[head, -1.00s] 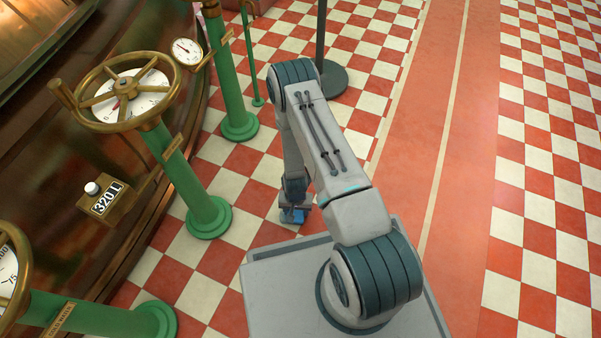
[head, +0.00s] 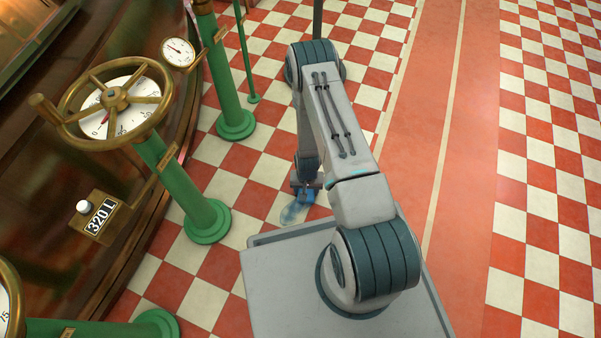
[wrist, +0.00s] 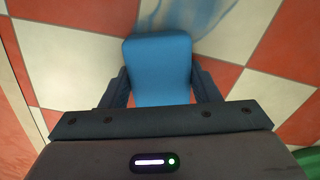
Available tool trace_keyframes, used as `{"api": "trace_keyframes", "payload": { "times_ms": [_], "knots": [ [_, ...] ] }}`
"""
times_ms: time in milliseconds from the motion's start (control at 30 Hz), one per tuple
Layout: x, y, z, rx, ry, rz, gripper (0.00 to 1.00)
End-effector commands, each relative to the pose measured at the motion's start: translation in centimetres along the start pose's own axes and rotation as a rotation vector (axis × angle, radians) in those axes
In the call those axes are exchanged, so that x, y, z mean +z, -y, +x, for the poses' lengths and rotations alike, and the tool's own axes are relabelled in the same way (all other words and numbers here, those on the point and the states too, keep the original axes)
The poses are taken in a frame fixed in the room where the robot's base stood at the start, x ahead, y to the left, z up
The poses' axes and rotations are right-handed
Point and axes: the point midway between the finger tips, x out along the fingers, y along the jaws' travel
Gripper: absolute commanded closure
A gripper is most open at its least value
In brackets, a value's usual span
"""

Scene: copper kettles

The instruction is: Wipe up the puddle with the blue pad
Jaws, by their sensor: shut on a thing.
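My gripper (wrist: 160,88) is shut on the blue pad (wrist: 158,62), with one finger at each side of it. In the head view my gripper (head: 307,186) is low over the tiled floor, with the pad (head: 304,195) under it. I cannot tell whether the pad touches the floor. The puddle (head: 292,213) is a bluish, see-through patch on the tiles, just left of and nearer than the pad. Part of the puddle (wrist: 232,14) also shows at the top of the wrist view, beyond the pad and to its right.
Green posts with round bases (head: 207,222) stand left of the puddle. One carries a brass handwheel (head: 115,103) and dial. A box with a counter (head: 102,215) sits on the dark curved wall at left. Open checkered floor and a plain red strip (head: 430,150) lie to the right.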

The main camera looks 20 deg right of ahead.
Motion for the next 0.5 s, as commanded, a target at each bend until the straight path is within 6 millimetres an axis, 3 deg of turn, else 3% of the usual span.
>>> {"api": "trace_keyframes", "payload": {
  "times_ms": [67,133,500],
  "knots": [
    [0.0,-0.1,-0.4,0.0,0.001,0.0,0.66],
    [-0.1,0.0,-2.3,-0.001,-0.002,0.0,0.66],
    [0.0,0.0,-5.3,0.0,0.0,0.0,0.66]
  ]
}}
